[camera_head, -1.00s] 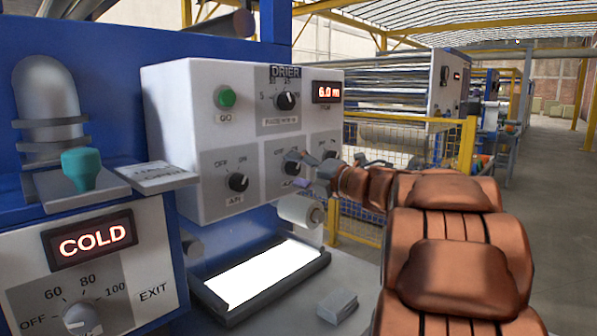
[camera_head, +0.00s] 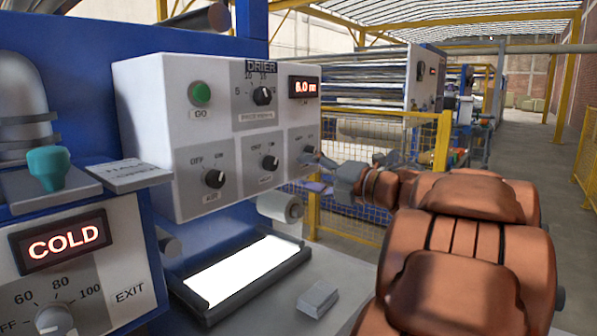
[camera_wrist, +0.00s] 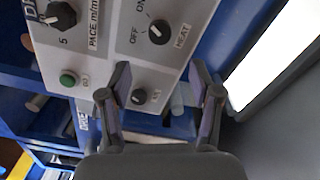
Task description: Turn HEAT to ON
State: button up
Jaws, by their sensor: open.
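The HEAT knob (camera_head: 270,163) is a black dial in the lower middle of the white DRIER panel. In the wrist view the HEAT knob (camera_wrist: 159,31) shows close up, with OFF and ON printed beside it. Its white mark seems to face OFF, but it is small. My gripper (camera_wrist: 160,70) is open and empty, apart from the knob, which lies beyond the fingertips. In the head view my gripper (camera_head: 325,162) is at the panel's lower right, right of the HEAT knob; its fingers are partly unclear there.
The AIR knob (camera_head: 215,179) is left of HEAT, and another knob (camera_head: 310,150) is right of it. Above are the green GO button (camera_head: 200,93) and PACE knob (camera_head: 262,96). A white roll (camera_head: 280,207) and bright tray (camera_head: 240,270) lie below. A display (camera_head: 62,241) reads COLD.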

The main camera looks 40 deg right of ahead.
jog(key=shift+v, duration=1)
